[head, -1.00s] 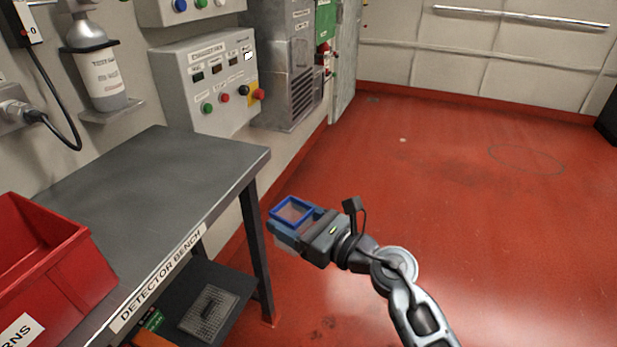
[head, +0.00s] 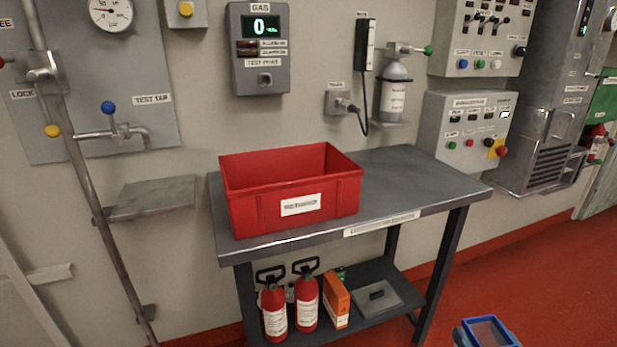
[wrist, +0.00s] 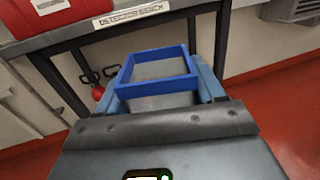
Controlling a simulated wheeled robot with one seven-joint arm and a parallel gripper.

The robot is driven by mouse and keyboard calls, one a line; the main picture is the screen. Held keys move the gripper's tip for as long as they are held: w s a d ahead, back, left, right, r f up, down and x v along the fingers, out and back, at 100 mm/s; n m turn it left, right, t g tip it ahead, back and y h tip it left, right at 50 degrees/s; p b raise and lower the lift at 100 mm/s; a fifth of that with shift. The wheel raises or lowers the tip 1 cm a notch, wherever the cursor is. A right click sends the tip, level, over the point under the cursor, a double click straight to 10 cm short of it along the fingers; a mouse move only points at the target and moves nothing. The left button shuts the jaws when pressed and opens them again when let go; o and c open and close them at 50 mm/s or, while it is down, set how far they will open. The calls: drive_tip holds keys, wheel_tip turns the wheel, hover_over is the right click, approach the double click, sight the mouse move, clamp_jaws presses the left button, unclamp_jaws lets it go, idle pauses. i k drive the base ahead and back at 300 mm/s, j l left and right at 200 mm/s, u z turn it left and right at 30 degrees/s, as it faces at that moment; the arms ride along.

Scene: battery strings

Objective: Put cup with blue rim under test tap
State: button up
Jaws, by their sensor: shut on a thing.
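The cup with the blue square rim (wrist: 155,53) is held in my gripper (wrist: 165,90), which is shut on it, in the wrist view. In the head view the cup (head: 488,331) shows at the bottom edge, to the right of the bench, and most of my gripper (head: 465,338) is cut off. The rim faces up and looks roughly level. The test tap (head: 130,130) is on the wall panel at the left, with a blue knob and a downturned spout. A grey shelf (head: 152,198) juts from the wall below the spout and looks bare.
The detector bench (head: 420,185) stands between the cup and the tap, with a red crate (head: 255,215) on top. Fire extinguishers (head: 290,308) and an orange box (head: 337,300) sit on its lower shelf. A slanting pipe (head: 85,180) runs left of the wall shelf. Red floor at right is clear.

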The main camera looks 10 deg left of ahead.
sight(159, 188)
drive_tip(key=j+u, duration=0.1)
drive_tip(key=u, duration=0.35)
drive_tip(key=i+j+u, duration=0.1)
drive_tip(key=u, duration=0.85)
drive_tip(key=i+j, duration=0.05)
